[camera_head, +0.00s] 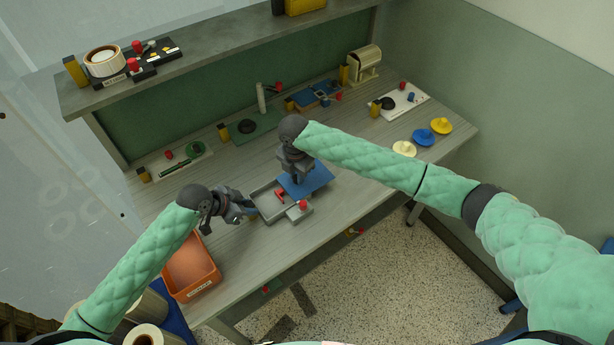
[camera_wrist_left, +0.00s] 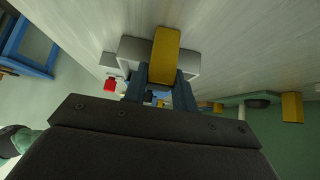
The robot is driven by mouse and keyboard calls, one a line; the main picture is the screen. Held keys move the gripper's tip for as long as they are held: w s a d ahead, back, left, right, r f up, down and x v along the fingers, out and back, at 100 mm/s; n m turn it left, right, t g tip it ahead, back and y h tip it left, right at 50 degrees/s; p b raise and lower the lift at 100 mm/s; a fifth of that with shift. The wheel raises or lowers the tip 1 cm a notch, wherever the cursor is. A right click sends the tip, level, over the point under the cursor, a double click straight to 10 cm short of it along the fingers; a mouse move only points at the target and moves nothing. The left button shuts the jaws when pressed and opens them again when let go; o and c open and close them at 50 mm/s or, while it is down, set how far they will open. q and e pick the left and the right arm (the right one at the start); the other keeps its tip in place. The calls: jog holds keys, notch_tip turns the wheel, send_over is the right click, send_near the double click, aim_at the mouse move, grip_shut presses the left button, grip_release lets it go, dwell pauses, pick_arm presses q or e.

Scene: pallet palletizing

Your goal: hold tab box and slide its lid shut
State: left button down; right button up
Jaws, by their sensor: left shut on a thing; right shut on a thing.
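The grey tab box (camera_head: 266,213) sits on the workbench in the head view, with its blue lid (camera_head: 317,180) covering its far right part. The near left part is open and shows a red item (camera_head: 280,196) inside. My left gripper (camera_head: 247,209) is at the box's left end. In the left wrist view its fingers (camera_wrist_left: 161,88) are shut on the yellow tab (camera_wrist_left: 165,48) of the grey box (camera_wrist_left: 130,49). My right gripper (camera_head: 299,179) points down onto the blue lid and is shut; the part it grips is hidden beneath it.
A small grey block with a red knob (camera_head: 303,204) stands at the box's right corner. An orange bin (camera_head: 192,270) is at the bench's near left. Boards with parts (camera_head: 255,127) line the back. Blue, yellow and cream discs (camera_head: 424,137) lie at right.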

jog(key=shift+s+a, duration=0.9)
jog(key=shift+a, duration=0.35)
jog(key=shift+s+a, duration=0.9)
jog(key=shift+a, duration=0.3)
jog(key=shift+s+a, duration=0.9)
jog(key=shift+a, duration=0.35)
jog(key=shift+s+a, duration=0.3)
jog(key=shift+a, duration=0.1)
jog(key=o, duration=1)
notch_tip(320, 180, up, 12)
